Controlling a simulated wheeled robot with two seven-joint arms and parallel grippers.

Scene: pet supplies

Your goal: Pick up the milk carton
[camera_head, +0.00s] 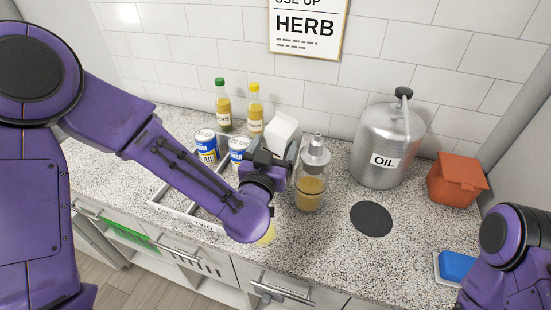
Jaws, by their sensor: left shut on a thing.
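A plain white carton (283,129), which I take for the milk carton, shows over the counter right of the two bottles. It looks tilted. My left gripper (277,152) is shut on its lower part, and the gripper and wrist hide that part. I cannot tell whether the carton's base touches the counter. My right arm shows only in part at the right edge, and its gripper is out of view.
A glass jar (310,190) stands close right of my left gripper. A metal oil can (385,148), a dark round mat (371,219) and an orange box (456,180) are further right. Two bottles (223,108) and blue-white cans (206,148) stand left.

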